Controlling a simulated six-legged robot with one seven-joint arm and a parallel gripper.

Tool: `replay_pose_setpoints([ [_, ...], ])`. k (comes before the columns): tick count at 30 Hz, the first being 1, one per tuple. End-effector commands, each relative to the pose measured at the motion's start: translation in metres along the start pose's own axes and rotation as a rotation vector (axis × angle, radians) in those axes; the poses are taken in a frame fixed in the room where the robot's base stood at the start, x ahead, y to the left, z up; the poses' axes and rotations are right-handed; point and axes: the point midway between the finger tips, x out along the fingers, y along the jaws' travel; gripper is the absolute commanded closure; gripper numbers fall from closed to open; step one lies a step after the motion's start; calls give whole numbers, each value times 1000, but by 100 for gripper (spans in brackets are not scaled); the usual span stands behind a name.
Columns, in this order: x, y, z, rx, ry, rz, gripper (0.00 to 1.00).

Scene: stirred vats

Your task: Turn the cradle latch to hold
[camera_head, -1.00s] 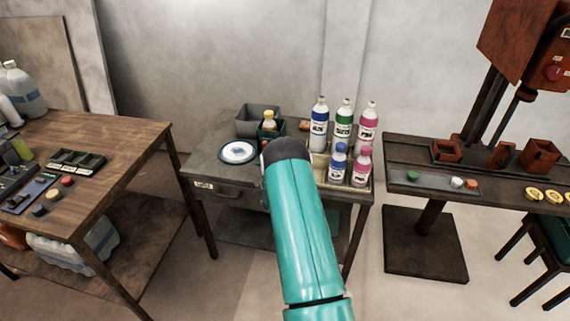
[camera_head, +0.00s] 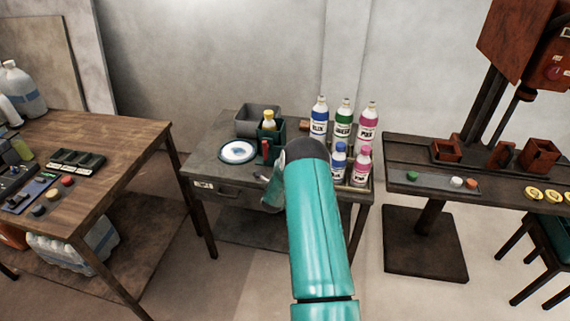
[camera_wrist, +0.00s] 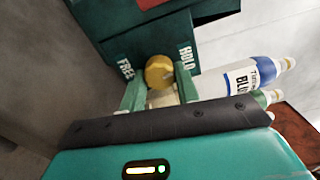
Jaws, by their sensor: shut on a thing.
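The cradle (camera_wrist: 205,32) is a dark green holder with the white words FREE and HOLD on its face. Its latch is a round brass-yellow knob (camera_wrist: 159,71) between the two words. My gripper (camera_wrist: 160,92) has its two pale green fingers shut on the latch knob, one on each side. The fingers hide part of the knob, and I cannot tell which word it points to. In the head view the cradle (camera_head: 277,139) stands on the grey side table with a yellow-capped bottle (camera_head: 268,121) in it. My arm hides the gripper's fingertips there.
On the grey table (camera_head: 215,170), a white-and-blue plate (camera_head: 238,151) lies left of the cradle and a grey bin (camera_head: 256,112) stands behind it. Several labelled bottles (camera_head: 343,122) stand close on the right. A wooden bench (camera_head: 120,140) is at left.

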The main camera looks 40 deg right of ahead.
Motion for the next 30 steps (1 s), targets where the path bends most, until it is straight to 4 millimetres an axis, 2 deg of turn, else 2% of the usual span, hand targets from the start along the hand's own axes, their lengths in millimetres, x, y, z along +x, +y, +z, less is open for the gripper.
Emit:
replay_pose_setpoints([
  [14,-1,1,0,16,1,0,91],
  [15,-1,1,0,16,1,1,65],
  [18,0,1,0,16,0,1,47],
  [26,0,0,0,16,0,0,47],
  [30,-7,0,0,16,-1,2,47],
])
